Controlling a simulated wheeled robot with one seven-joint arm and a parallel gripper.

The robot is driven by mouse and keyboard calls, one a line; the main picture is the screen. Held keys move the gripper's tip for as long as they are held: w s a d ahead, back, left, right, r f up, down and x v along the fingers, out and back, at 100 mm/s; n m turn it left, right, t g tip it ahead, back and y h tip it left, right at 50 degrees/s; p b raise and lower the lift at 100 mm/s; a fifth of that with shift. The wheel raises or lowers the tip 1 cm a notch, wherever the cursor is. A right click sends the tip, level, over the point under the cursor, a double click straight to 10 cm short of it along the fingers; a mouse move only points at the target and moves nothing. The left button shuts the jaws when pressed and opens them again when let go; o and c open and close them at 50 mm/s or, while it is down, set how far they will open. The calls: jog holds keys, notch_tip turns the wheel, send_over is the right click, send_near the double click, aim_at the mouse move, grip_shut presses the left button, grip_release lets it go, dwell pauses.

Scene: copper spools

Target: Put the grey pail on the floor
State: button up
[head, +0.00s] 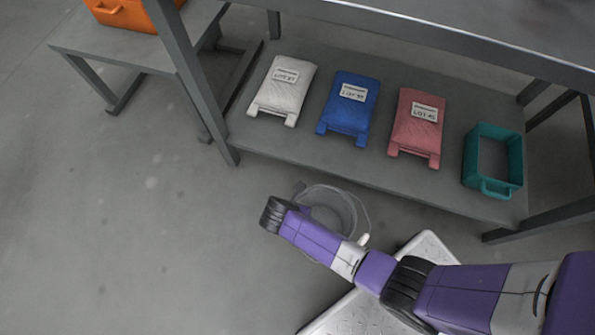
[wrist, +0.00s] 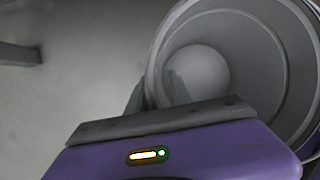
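The grey pail (head: 337,197) is in the middle of the head view, in front of the low shelf and partly hidden behind my arm. Its wire handle hangs at the right, with a white grip (head: 363,240). In the wrist view I look into the round open pail (wrist: 285,75) from above. My gripper (wrist: 155,95) is at its left rim, one finger outside the wall and one inside, close together with the wall between them. It looks shut on the wall. My fingers are hidden in the head view. I cannot tell whether the pail touches the floor.
A low grey shelf (head: 290,147) holds a white bag (head: 284,85), a blue bag (head: 348,103), a pink bag (head: 417,125) and a teal crate (head: 491,185). An orange container (head: 125,14) stands on a side table (head: 95,45). The floor (head: 110,220) at left is clear.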

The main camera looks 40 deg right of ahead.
jog(key=p+v, duration=0.6)
jog(key=v, duration=0.5)
jog(key=shift+r, duration=0.35)
jog(key=shift+a, duration=0.15)
jog(key=s+d+r+m+t+y, duration=0.1)
jog(key=s+r+m+t+y, duration=0.15)
jog(key=s+m, duration=0.35)
jog(key=s+d+r+m+t+y, duration=0.2)
jog(key=s+r+m+t, duration=0.1)
jog(key=s+m, duration=0.25)
jog(key=s+d+r+m+t, duration=0.1)
jog(key=r+m, duration=0.3)
jog(key=r, duration=0.7)
jog(key=s+d+r+m+t, duration=0.1)
jog(key=s+r+m+t, duration=0.2)
jog(key=r, duration=0.7)
jog(key=s+d+r+m+t, duration=0.1)
jog(key=s+r+m+t, duration=0.2)
jog(key=r+m, duration=0.4)
notch_tip(320, 180, up, 5)
jog(key=shift+d+f, duration=0.2)
jog(key=shift+d, duration=0.1)
